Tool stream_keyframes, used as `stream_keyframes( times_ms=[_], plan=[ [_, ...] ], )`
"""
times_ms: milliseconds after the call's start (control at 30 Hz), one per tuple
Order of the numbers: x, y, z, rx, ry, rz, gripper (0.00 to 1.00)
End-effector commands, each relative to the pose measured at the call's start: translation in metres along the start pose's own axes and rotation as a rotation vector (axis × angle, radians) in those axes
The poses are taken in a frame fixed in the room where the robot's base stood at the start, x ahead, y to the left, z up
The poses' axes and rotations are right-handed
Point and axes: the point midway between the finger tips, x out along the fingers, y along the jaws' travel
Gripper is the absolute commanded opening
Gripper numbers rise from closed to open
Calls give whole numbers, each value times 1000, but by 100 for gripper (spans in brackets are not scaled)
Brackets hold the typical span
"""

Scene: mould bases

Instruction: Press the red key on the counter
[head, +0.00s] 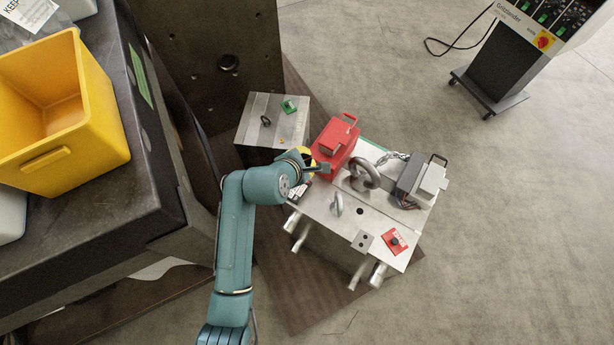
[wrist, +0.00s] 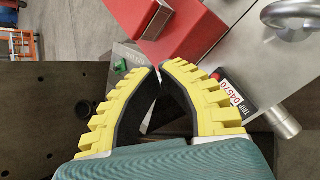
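The counter (wrist: 237,95) is a small dark block with a white label reading TRIP and red digits, to the right of my gripper in the wrist view. In the head view the counter (head: 299,193) is small and partly hidden by my arm, on the left edge of the mould base (head: 335,222). A small red spot at the counter's upper left corner in the wrist view may be the red key (wrist: 216,76); it is partly hidden by the right finger. My gripper (wrist: 160,69) has yellow ribbed fingers with tips together and nothing visible between them. Contact with the counter cannot be told.
A red block (head: 335,148) with a handle, a lifting eye (head: 364,174) and a grey connector (head: 423,185) stand on the mould base. A red plate with a black knob (head: 395,241) is at its front right. A smaller block (head: 262,128) with a green part stands behind.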

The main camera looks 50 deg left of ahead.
Motion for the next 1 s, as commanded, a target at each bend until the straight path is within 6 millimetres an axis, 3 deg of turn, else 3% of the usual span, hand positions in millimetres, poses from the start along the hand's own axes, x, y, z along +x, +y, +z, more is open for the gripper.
stream_keyframes(
  times_ms=[367,1000],
  plan=[
    [2,-2,-1,1,-1,0,0],
    [48,-36,-34,1,0,-2,0]
  ],
)
